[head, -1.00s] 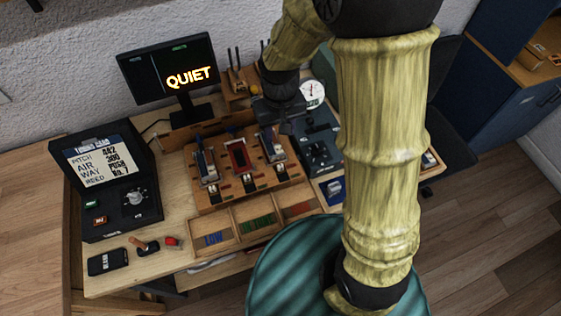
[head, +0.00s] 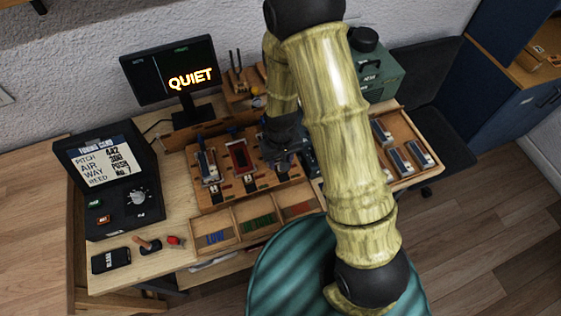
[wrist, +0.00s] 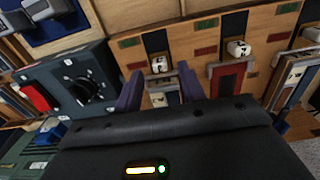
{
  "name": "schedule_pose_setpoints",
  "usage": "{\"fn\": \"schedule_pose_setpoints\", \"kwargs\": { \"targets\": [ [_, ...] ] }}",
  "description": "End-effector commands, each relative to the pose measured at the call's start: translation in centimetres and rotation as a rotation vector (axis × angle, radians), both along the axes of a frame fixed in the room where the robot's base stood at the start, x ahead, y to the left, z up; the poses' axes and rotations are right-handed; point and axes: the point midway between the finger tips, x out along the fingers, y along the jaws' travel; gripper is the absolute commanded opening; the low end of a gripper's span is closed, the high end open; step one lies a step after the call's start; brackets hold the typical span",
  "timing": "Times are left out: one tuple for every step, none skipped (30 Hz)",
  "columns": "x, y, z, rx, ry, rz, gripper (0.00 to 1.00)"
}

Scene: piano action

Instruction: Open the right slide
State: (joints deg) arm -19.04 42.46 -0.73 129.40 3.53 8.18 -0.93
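The wooden slide board (head: 215,195) stands mid-bench with a left slide (head: 208,168) and a red middle slide (head: 240,157). My gripper (head: 282,162) is over the board's right end and hides most of the right slide in the head view. In the wrist view, which is turned around, my two purple fingers (wrist: 159,88) are spread apart. The right slide (wrist: 165,98) shows between them, partly hidden by my gripper body, with its small white knob (wrist: 159,65) just beyond. I cannot tell whether a finger touches it. The red slide (wrist: 226,80) is beside it.
A dark box with a black knob (wrist: 85,88) is close beside my gripper. A compartment tray (head: 225,238) lies in front of the board. A monitor (head: 172,72) reads QUIET. A card case (head: 105,165) stands left; a parts tray (head: 405,125) and green case (head: 378,78) stand right.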

Motion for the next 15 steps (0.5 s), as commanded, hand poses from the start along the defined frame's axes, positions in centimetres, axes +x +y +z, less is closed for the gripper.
{"fn": "schedule_pose_setpoints", "kwargs": {
  "targets": [
    [-0.1,0.0,-0.6,-0.001,0.004,0.0,0.4],
    [-0.1,0.0,-0.9,-0.001,0.003,0.0,0.4],
    [0.0,0.0,-1.2,-0.001,0.003,0.0,0.4],
    [-0.1,0.0,-1.5,-0.001,0.003,0.0,0.4],
    [-0.1,0.0,-1.7,-0.001,0.003,0.0,0.4],
    [0.0,0.0,-1.8,0.0,0.001,0.0,0.4],
    [0.0,0.0,-2.0,0.0,0.0,0.001,0.4],
    [0.0,0.0,-2.1,0.0,0.0,0.001,0.4],
    [0.0,0.1,-2.1,0.0,0.0,0.001,0.4],
    [0.0,0.1,-2.2,0.0,0.0,0.001,0.4],
    [0.0,0.1,-2.2,0.0,-0.001,0.001,0.4],
    [0.0,0.1,-2.2,0.0,-0.001,0.001,0.4],
    [0.0,0.1,-2.2,0.0,-0.001,0.002,0.4],
    [0.0,0.1,-2.2,0.0,-0.001,0.002,0.4],
    [0.0,0.1,-2.2,0.0,-0.001,0.002,0.4]
  ]
}}
